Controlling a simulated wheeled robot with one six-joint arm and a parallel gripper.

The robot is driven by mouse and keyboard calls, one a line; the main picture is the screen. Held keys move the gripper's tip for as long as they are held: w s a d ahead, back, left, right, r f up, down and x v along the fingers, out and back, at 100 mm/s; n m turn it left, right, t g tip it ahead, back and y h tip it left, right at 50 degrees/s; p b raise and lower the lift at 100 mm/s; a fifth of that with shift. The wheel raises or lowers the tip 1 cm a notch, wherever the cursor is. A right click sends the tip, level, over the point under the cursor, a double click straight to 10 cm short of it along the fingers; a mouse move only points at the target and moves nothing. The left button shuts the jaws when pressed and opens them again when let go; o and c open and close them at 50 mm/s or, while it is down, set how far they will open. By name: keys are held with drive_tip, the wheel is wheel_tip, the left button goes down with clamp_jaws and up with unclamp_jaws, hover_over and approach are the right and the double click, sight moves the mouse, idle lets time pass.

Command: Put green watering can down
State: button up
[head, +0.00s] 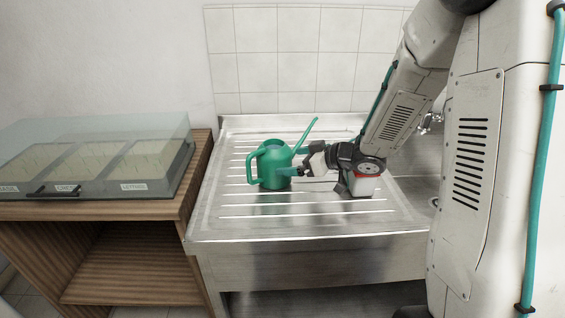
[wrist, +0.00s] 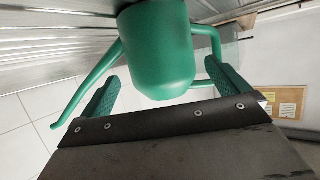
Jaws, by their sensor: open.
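The green watering can (head: 273,166) stands upright on the ribbed metal drainboard (head: 240,220), its spout pointing up to the right and its handle on the left. My gripper (head: 306,158) is at the can's right side, low over the drainboard and partly hidden behind the spout side. In the wrist view the can's body (wrist: 158,50) shows between the two spread green fingers of my gripper (wrist: 165,78). There is a visible gap on each side of the body, and the fingers do not clamp it. The spout shows at left and the handle at right.
A wooden cabinet (head: 130,262) at left carries a clear-lidded case (head: 95,160) with labelled compartments. A tiled wall (head: 290,50) rises behind the drainboard. A metal tap (head: 432,124) is at right, partly hidden by my arm. The drainboard's front is clear.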

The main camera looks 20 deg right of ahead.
drive_tip(key=s+d+r+m+h, duration=0.6)
drive_tip(key=s+d+r+h, duration=0.35)
drive_tip(key=r+h, duration=0.2)
drive_tip(key=s+a+m+g+y, duration=0.1)
drive_tip(key=s+a+g, duration=0.3)
drive_tip(key=s, duration=0.8)
drive_tip(key=s+a+m+g+y, duration=0.1)
drive_tip(key=s+a+g, duration=0.4)
drive_tip(key=s, duration=0.7)
drive_tip(key=shift+s+a+y, duration=0.15)
drive_tip(key=shift+a+y, duration=0.2)
drive_tip(key=shift+a, duration=0.65)
drive_tip(key=shift+f, duration=0.1)
